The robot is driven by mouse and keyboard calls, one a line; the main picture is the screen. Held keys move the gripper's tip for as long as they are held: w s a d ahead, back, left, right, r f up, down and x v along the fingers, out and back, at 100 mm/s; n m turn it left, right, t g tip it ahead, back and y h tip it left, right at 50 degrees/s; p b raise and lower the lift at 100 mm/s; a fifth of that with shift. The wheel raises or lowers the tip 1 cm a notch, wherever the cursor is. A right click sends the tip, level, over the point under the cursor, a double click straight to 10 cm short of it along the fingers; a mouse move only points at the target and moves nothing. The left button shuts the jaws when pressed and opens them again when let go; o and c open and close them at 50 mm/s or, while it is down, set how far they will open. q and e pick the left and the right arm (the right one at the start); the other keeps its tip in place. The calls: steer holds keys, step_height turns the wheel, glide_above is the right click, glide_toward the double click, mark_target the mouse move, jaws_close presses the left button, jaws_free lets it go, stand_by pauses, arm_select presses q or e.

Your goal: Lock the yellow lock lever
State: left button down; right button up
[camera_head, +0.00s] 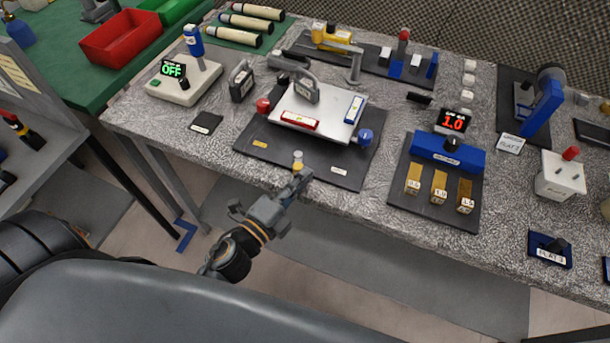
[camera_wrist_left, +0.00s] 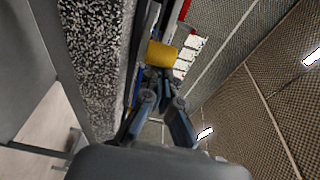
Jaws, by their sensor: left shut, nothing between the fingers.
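My left gripper (camera_head: 300,178) is at the table's front edge, right by the lever. The left gripper also shows in the wrist view (camera_wrist_left: 157,74), with its fingers shut and empty. Whether they touch the lever I cannot tell. The lower part of the lever is partly hidden by the gripper. My right gripper is not in view.
A blue block with brass pieces (camera_head: 440,180) stands to the right. A white device reading OFF (camera_head: 184,82) stands at the left. The table's front edge runs close beneath my gripper.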

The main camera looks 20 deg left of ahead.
mark_target(273, 181)
arm_select(q)
steer(key=shift+a+h, duration=0.2)
steer(key=shift+h, duration=0.1)
steer(key=shift+s+a+m+g+h+p, duration=0.2)
steer(key=shift+a+m+g+h+p, duration=0.3)
steer(key=shift+m+h, duration=0.45)
steer(key=shift+s+a+m+g+h, duration=0.1)
steer(key=shift+a+m+g+h, duration=0.3)
steer(key=shift+h, duration=0.25)
steer(key=shift+s+a+m+g+h, duration=0.1)
steer(key=shift+a+m+g+h, duration=0.15)
steer(key=shift+m+h, duration=0.3)
steer(key=a+m+g+h, duration=0.1)
steer(key=h, duration=0.1)
steer(key=a+m+g+h+b, duration=0.1)
steer(key=m+g+h, duration=0.1)
steer(key=shift+w+a+g, duration=0.1)
steer(key=shift+a+g, duration=0.1)
steer(key=shift+g, duration=0.05)
steer(key=shift+w+a+b, duration=0.2)
steer(key=shift+a+b, duration=0.15)
steer(key=shift+a, duration=0.5)
